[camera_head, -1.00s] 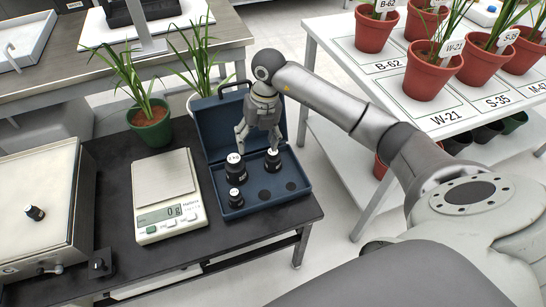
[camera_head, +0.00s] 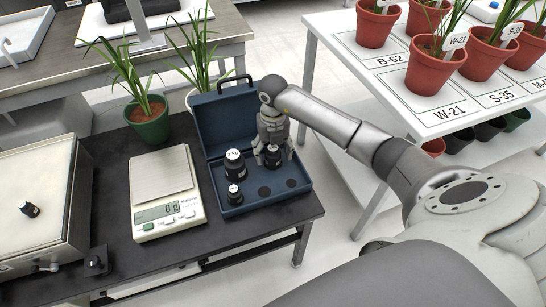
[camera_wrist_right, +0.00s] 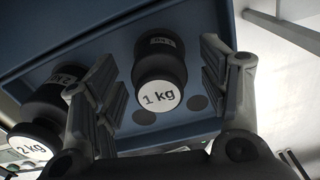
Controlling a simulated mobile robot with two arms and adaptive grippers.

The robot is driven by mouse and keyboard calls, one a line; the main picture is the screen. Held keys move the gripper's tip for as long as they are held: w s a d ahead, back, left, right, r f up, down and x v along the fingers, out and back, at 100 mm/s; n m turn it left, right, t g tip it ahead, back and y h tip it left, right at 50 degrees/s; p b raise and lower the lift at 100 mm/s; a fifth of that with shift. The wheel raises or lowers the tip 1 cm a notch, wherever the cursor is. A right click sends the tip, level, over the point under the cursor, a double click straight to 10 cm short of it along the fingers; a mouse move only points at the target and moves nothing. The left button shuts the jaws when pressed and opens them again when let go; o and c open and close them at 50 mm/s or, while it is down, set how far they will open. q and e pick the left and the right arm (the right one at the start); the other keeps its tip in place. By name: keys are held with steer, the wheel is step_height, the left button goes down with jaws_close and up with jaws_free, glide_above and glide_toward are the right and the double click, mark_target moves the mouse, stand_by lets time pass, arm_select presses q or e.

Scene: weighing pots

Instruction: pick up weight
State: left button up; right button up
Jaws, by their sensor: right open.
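My right gripper (camera_head: 272,154) is open over the blue case (camera_head: 228,212), its fingers pointing down on either side of a black 1 kg weight (camera_head: 273,160). In the right wrist view the 1 kg weight (camera_wrist_right: 159,85) stands between the two spread fingers (camera_wrist_right: 165,95), with a gap visible on each side. A larger black 2 kg weight (camera_head: 235,163) stands in the case just left of the gripper. It also shows in the right wrist view (camera_wrist_right: 38,125). A smaller black weight (camera_head: 235,196) stands at the front left of the case. My left gripper is not in view.
A scale (camera_head: 163,180) reading 0 g stands left of the case on the dark table. The case's raised lid (camera_head: 215,120) and a green-potted plant (camera_head: 150,122) stand behind.

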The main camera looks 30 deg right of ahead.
steer(key=shift+f, duration=0.15)
jaws_close()
steer(key=shift+w, duration=0.1)
stand_by(0.5)
